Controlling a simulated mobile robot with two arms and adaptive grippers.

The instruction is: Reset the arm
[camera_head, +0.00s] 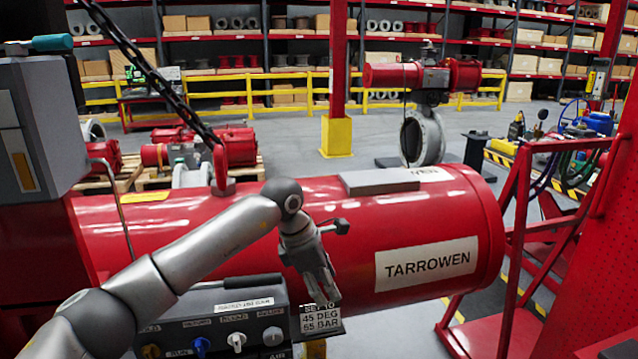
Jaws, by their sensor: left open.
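My left arm comes in from the lower left, and its left gripper (328,290) points down in front of the large red cylinder (330,205) labelled TARROWEN. The gripper is open and looks empty, close to the right end of a grey control panel (225,325) and just above a small sign (321,319) reading 45 DEG 65 BAR. The panel carries a row of knobs, among them a blue knob (201,345) and a white knob (237,340). My arm hides part of the panel and cylinder. My right gripper is out of view.
A chain (150,65) runs to a red hook (220,160) on top of the cylinder. A grey cabinet (35,125) stands at the left, a red frame (515,250) at the right. Yellow railings (260,90) and shelves lie behind.

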